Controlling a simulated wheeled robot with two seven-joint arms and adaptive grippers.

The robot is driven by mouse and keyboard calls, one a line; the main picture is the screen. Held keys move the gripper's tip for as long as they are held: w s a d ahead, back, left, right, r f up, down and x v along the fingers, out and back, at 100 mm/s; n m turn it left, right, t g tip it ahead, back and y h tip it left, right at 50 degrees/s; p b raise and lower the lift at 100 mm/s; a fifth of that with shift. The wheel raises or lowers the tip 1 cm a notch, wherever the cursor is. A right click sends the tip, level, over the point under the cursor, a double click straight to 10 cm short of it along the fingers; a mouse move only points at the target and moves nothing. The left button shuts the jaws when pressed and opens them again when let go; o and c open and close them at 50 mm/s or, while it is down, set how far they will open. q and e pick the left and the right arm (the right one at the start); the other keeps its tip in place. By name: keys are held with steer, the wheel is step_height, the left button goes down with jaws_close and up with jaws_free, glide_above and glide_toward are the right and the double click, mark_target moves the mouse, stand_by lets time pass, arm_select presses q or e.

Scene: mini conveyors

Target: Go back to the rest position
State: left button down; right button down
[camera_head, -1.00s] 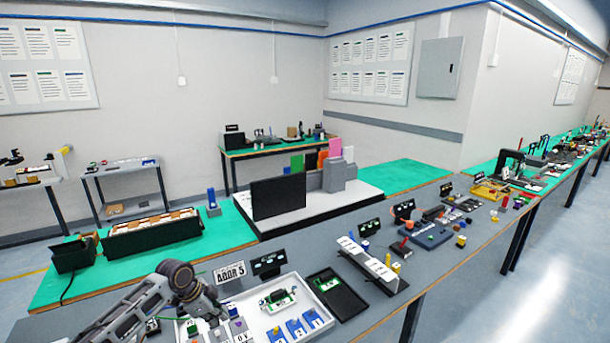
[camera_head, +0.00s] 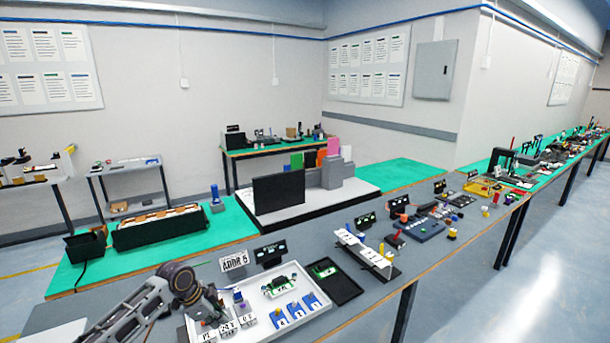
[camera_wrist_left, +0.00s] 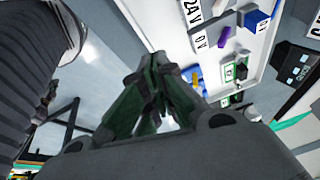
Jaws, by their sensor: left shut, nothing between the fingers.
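My left arm (camera_head: 135,306) comes in from the lower left, with its dark wrist joint (camera_head: 178,280) beside the left end of a white tray (camera_head: 256,327). The fingers of my left gripper (camera_wrist_left: 158,65) meet at the tips in the left wrist view and hold nothing. In that view they are over the grey floor beside the tray, apart from the blocks. In the head view the fingers are mostly hidden or too small to make out. My right gripper is in neither view.
The tray holds a green circuit board (camera_head: 280,286), blue pieces (camera_head: 296,312) and white labelled blocks (camera_head: 228,327). A black tray (camera_head: 346,291) and a white rack (camera_head: 362,250) stand to its right. An "ADDR 5" sign (camera_head: 234,261) stands behind. Floor is open at the right.

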arm_select(q)
steer(key=s+d+f+n, duration=0.3)
steer(key=s+d+f, duration=0.2)
steer(key=s+d, duration=0.75)
steer(key=s+a+r+n+t+y, duration=0.15)
steer(key=s+a+n, duration=0.25)
steer(key=s, duration=0.4)
steer(key=s+a+r+n+y, duration=0.15)
steer(key=s+a+n, duration=0.3)
steer(key=s, duration=0.45)
step_height(320, 180, down, 35)
steer(key=s+g+b, duration=0.2)
steer(key=s+a+f+b, duration=0.1)
steer(key=s+a+f, duration=0.1)
steer(key=s+f, duration=0.9)
steer(key=s+a+f+b, duration=0.1)
steer(key=s+a+f, duration=0.1)
steer(key=s+f, duration=0.9)
steer(key=shift+s+g, duration=0.3)
steer(key=shift+g, duration=0.15)
